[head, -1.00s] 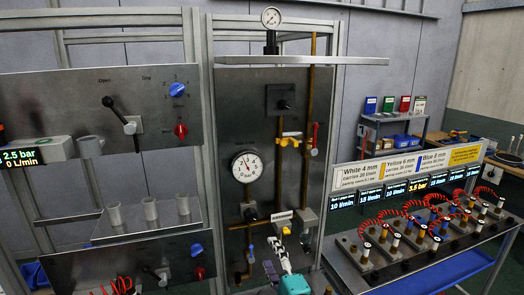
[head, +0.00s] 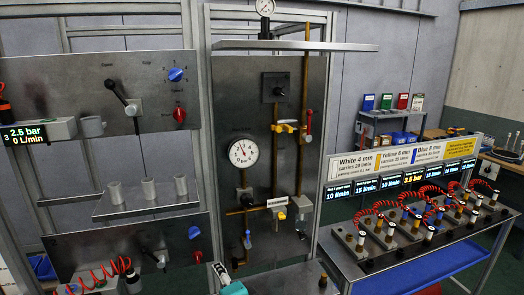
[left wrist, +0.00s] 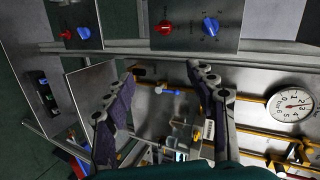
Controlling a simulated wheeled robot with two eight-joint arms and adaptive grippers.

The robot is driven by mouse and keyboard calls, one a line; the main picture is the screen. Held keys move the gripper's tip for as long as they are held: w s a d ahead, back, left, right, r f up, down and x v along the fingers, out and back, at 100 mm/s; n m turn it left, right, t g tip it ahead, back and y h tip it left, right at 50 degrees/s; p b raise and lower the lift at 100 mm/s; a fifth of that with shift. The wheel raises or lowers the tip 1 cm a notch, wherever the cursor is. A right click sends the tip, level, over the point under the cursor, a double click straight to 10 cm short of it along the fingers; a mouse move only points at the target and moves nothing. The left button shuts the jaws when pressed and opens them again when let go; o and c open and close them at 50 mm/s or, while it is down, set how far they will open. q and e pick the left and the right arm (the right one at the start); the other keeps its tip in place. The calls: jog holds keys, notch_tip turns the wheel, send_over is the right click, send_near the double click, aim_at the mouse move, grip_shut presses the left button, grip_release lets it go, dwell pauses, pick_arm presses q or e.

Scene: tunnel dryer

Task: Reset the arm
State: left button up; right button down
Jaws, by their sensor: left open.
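My left gripper shows in the left wrist view (left wrist: 165,76) with its two dark, jointed fingers wide apart. Nothing is held between them. The valve panel with the dial, seen sideways, lies beyond the fingers, and I see no finger touching it. In the head view only the teal body of my left gripper (head: 233,288) and a bit of pale finger show at the bottom edge, in front of the middle panel's foot. Its fingertips are not clear there. My right gripper is in neither view.
The middle panel (head: 262,95) carries a round dial (head: 243,152), brown pipes and yellow valves. A shelf with grey cups (head: 148,208) juts out at left. A bench (head: 372,262) with several fittings and red coiled hoses stands at right.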

pick_arm(q)
jog(key=s+a+f+n+g+h+b, duration=0.2)
jog(key=s+a+f+n+h+b, duration=0.1)
jog(key=s+f, duration=0.5)
jog(key=s+a+f+n+g+h+b, duration=0.2)
jog(key=s+a+f+n+b, duration=0.2)
jog(key=s+f+n, duration=0.4)
jog(key=shift+s+a+f+g+h+b, duration=0.3)
jog(key=shift+s+a+f+h, duration=0.15)
jog(key=shift+f, duration=0.15)
dwell(3.2)
